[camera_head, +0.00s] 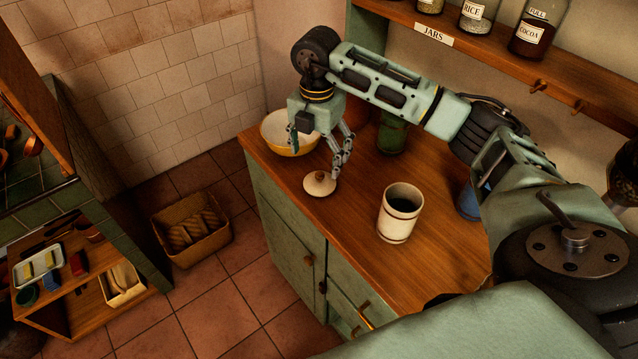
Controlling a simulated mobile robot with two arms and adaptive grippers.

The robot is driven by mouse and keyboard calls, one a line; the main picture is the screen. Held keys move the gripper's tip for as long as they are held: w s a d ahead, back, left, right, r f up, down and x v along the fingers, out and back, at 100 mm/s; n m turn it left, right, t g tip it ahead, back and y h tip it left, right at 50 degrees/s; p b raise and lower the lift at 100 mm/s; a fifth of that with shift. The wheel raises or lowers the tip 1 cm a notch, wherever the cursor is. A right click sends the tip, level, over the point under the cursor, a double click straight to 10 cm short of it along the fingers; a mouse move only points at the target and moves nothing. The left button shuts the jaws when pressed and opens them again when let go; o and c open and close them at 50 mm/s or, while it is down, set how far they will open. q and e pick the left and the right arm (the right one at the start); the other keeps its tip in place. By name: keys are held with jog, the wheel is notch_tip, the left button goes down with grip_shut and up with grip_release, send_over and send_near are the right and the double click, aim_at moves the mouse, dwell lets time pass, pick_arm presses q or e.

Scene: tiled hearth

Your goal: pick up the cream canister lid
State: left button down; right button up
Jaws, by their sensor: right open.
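The cream canister lid (319,184) is a round, flat cream disc with a small knob on top. It lies on the wooden counter (345,222) near its left edge. A cream canister (399,213) with a dark rim band stands upright and open to the right of the lid. My right gripper (338,168) reaches in from the right and points down, with its fingertips close above the lid's right side. The gripper is open and holds nothing. I cannot tell whether a fingertip touches the lid. My left gripper is not in view.
A yellow and white bowl (285,142) stands behind the lid, and a green jar (393,133) is beyond the gripper. A blue object (470,203) is partly hidden by my arm. A jar shelf (480,53) runs above. A basket (191,229) sits on the floor.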

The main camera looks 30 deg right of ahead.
aim_at(319, 174)
jog(key=f+p, duration=0.2)
jog(key=f, duration=0.5)
jog(key=shift+s+f, duration=0.1)
jog(key=shift+s, duration=0.1)
jog(key=shift+w+f, duration=0.1)
jog(key=shift+f, duration=0.15)
jog(key=shift+c, duration=0.5)
jog(key=c, duration=1.1)
